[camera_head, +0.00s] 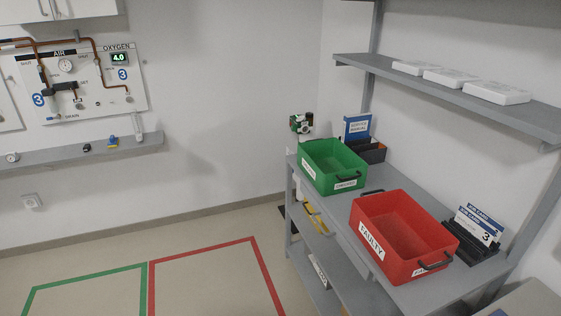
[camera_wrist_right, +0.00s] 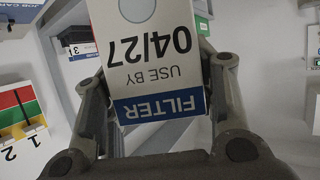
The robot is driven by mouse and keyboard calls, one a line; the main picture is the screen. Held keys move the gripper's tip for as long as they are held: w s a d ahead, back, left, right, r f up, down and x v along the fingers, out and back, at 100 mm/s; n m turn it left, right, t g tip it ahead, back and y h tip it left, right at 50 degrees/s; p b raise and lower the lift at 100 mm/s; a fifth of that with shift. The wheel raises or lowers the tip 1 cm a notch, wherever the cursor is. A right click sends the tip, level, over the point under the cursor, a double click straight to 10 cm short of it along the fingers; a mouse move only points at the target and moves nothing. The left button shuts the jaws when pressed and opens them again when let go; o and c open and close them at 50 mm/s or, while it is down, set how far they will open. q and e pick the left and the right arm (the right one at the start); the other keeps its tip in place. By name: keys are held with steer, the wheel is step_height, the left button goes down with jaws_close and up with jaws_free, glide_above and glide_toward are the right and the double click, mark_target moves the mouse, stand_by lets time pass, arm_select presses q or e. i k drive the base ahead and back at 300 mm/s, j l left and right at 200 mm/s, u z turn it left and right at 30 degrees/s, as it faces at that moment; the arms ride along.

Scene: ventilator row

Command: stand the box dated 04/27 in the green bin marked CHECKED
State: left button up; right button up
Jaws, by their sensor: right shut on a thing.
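The white and blue FILTER box (camera_wrist_right: 152,68), marked USE BY 04/27, shows upside down in the right wrist view. My right gripper (camera_wrist_right: 158,85) is shut on it, with a finger on each side. The box's far end is cut off by the picture edge. The green bin (camera_head: 318,174) stands on the grey bench in the head view, with a white label on its front. Its visible inside looks empty. Neither gripper shows in the head view, so how far the box is from the bin cannot be told.
A red bin (camera_head: 376,244) marked FAULTY stands on the bench (camera_head: 344,211) to the right of the green bin. A blue card in a dark holder (camera_head: 372,151) stands behind the green bin. A job card rack (camera_head: 480,238) is at right. A shelf (camera_head: 450,87) with white boxes hangs above.

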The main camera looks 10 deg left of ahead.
mark_target(328, 167)
steer(key=i+j+u, duration=0.1)
steer(key=i+u, duration=0.2)
steer(key=i, duration=2.35)
